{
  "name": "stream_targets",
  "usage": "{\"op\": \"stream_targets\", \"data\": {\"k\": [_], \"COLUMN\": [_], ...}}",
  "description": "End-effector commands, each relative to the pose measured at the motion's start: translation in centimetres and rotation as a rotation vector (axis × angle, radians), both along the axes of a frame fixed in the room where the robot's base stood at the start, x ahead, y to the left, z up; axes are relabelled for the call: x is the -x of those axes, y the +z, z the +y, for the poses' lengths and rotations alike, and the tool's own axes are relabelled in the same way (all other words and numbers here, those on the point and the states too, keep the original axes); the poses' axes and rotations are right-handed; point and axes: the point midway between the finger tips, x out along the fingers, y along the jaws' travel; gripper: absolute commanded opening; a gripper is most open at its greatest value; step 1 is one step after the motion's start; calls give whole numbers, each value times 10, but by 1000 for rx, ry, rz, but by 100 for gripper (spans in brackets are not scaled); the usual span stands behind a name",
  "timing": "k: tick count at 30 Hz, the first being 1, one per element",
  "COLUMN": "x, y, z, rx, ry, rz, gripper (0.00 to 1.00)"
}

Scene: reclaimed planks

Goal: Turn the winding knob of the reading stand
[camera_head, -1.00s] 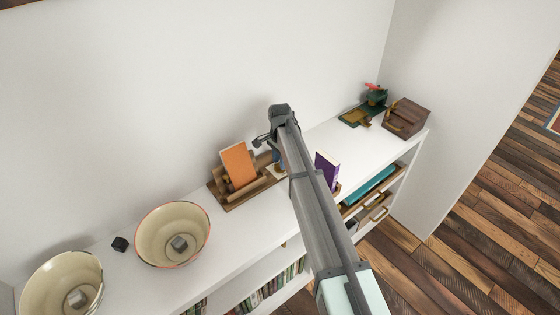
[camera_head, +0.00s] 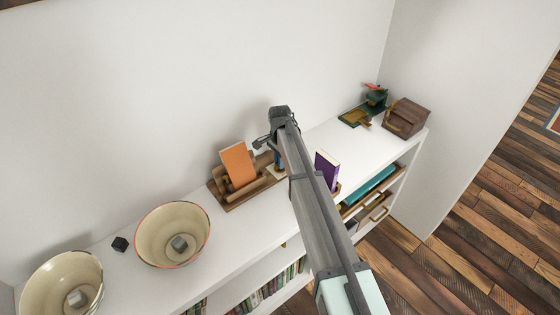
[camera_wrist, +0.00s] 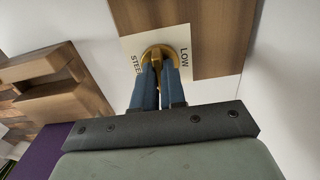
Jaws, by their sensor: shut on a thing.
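The reading stand (camera_head: 243,193) is a brown wooden stand with an orange book (camera_head: 238,165) leaning on it, on the white shelf top. In the wrist view the brass winding knob (camera_wrist: 160,54) sits on a pale plate (camera_wrist: 131,92) lettered "LOW" and "STEE", the second word partly covered. The plate is on a wooden panel (camera_wrist: 207,40). My gripper (camera_wrist: 160,70) has its two blue fingers closed on the knob. The fingers hide part of the knob. In the head view my arm covers most of the gripper and the knob.
A purple book (camera_head: 327,170) stands just right of my arm. A wooden box (camera_head: 406,118) and a green object (camera_head: 375,99) are at the far right end.

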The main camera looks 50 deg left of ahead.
Motion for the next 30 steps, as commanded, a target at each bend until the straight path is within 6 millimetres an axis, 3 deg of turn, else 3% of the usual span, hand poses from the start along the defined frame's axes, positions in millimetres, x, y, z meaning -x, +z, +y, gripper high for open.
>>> {"op": "stream_targets", "data": {"k": [14, 30], "x": [0, -1], "y": [0, 0], "z": [0, 0], "rx": [1, 1], "ry": [130, 620], "rz": [2, 1], "gripper": [0, 0]}}
